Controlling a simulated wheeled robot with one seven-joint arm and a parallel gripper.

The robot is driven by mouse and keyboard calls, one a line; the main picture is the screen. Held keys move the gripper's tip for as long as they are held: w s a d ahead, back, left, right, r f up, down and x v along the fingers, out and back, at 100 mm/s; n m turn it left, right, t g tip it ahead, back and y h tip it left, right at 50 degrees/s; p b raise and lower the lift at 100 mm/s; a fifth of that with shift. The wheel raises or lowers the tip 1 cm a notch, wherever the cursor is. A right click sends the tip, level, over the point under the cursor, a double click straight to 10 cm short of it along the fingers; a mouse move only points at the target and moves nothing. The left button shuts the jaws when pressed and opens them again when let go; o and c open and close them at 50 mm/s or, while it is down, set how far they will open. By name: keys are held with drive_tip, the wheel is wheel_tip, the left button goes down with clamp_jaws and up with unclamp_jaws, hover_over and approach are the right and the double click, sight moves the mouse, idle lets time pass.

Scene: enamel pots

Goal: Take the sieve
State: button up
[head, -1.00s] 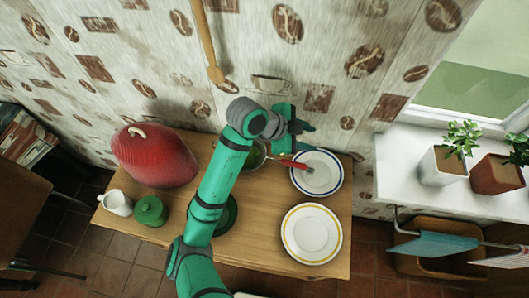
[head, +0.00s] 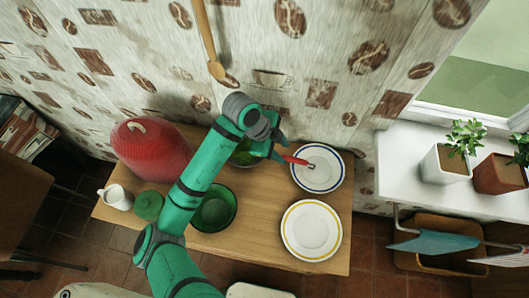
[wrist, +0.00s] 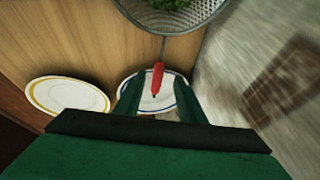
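The sieve has a red handle (head: 294,160) and a mesh basket with green leaves in it. In the head view my arm partly hides the basket. In the wrist view the basket rim (wrist: 165,29) is at the top, and the red handle (wrist: 157,78) points down between my fingers. My gripper (wrist: 158,88) is open, its two fingers apart on either side of the handle in the picture. I cannot tell how far above the handle they are. In the head view my gripper (head: 279,146) is by the handle's basket end.
A blue-rimmed plate (head: 321,178) lies by the handle end, a yellow-rimmed plate (head: 312,243) nearer. A green bowl (head: 224,219), green pot (head: 148,205), white jug (head: 117,197) and large red pot (head: 153,158) share the table. The patterned wall is close behind.

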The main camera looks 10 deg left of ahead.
sight(287, 157)
drive_tip(key=shift+x, duration=2.25)
drive_tip(key=shift+s, duration=0.1)
clamp_jaws()
